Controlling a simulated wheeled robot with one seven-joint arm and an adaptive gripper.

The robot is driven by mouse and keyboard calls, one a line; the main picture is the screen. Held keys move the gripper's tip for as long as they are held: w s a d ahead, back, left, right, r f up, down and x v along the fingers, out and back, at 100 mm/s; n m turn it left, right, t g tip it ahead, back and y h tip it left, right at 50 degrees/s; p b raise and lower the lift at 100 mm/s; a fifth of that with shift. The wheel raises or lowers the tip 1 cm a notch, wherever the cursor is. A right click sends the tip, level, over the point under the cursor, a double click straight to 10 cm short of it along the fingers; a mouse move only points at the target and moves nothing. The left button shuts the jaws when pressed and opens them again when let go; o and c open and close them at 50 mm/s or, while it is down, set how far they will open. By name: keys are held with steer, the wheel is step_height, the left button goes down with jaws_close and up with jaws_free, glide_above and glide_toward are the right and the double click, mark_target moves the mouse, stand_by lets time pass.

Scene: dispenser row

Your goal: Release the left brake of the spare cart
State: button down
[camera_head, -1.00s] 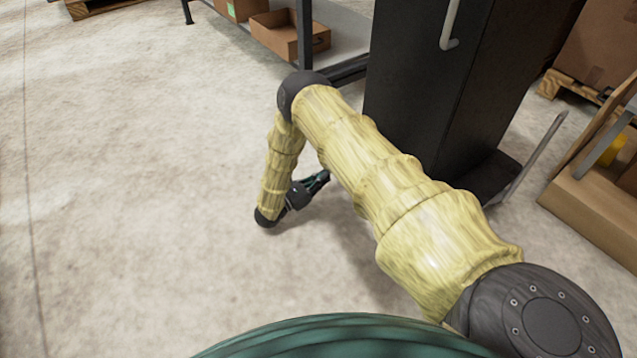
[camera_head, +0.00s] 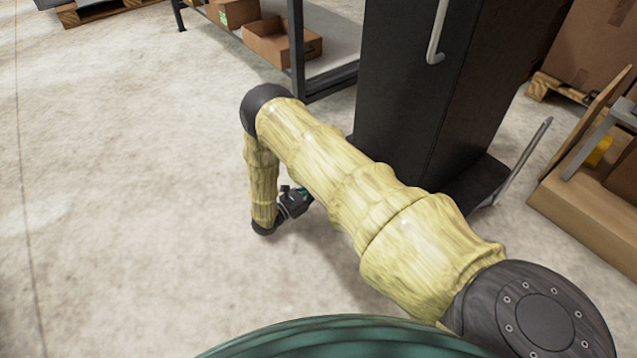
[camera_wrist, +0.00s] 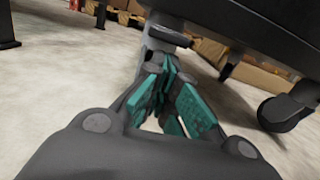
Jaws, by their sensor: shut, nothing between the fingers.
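The cart is a dark low platform (camera_head: 478,186) with a slanted grey bar at its right, and a tall black cabinet (camera_head: 430,85) stands on it. In the wrist view the cart's dark underside (camera_wrist: 250,25) crosses the upper right. A dark caster (camera_wrist: 290,108) shows at the right and a grey caster part (camera_wrist: 165,35) lies just beyond my fingertips. I cannot make out the left brake pedal clearly. My gripper (camera_head: 301,193) is low over the floor at the cabinet's left side. In the wrist view its teal-padded fingers (camera_wrist: 170,85) are shut and empty, pointing under the cart's edge.
A metal shelf (camera_head: 335,60) with open cardboard boxes (camera_head: 280,42) stands behind the cabinet. A large carton on a pallet (camera_head: 545,85) and a brown box (camera_head: 590,215) are at the right. The concrete floor at the left is clear.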

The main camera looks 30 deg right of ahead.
steer(key=shift+r+p, duration=0.35)
steer(key=shift+p, duration=0.15)
steer(key=shift+w+a+r+y+p, duration=0.1)
steer(key=shift+w+r+y+p, duration=0.25)
steer(key=shift+p, duration=0.3)
steer(key=shift+w+r+y+p, duration=0.15)
steer(key=shift+r+p, duration=0.25)
steer(key=shift+p, duration=0.25)
steer(key=shift+w+r+m, duration=0.1)
steer(key=shift+m, duration=0.2)
steer(key=s+a+f, duration=0.1)
steer(key=a, duration=0.9)
steer(key=shift+s+b, duration=0.15)
steer(key=shift+b, duration=0.2)
